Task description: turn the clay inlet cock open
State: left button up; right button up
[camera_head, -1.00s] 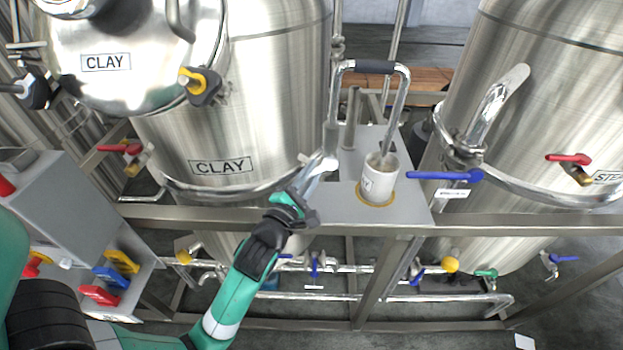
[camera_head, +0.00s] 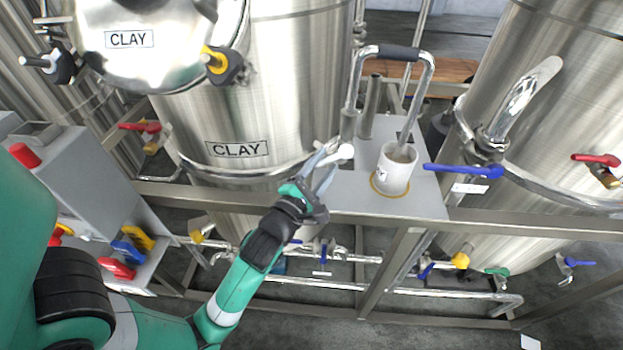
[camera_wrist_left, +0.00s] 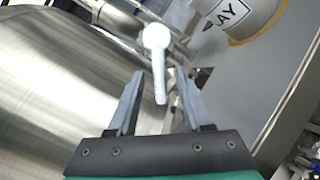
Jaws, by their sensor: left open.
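In the left wrist view the white handle (camera_wrist_left: 158,60) reaches down between the two open fingers, with a visible gap on each side. The handle's pivot and valve body are not clear. My right gripper is not in view.
A white cup (camera_head: 394,170) stands on the grey shelf (camera_head: 428,195) right of the gripper. A blue lever (camera_head: 465,171) is farther right. A bent steel pipe with a dark grip (camera_head: 398,53) rises behind. A steel frame rail (camera_head: 540,229) runs below.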

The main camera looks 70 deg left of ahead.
pick_arm(q)
jog(key=p+v, duration=0.1)
jog(key=v, duration=0.8)
jog(key=shift+s+d, duration=0.2)
jog(key=shift+s, duration=0.1)
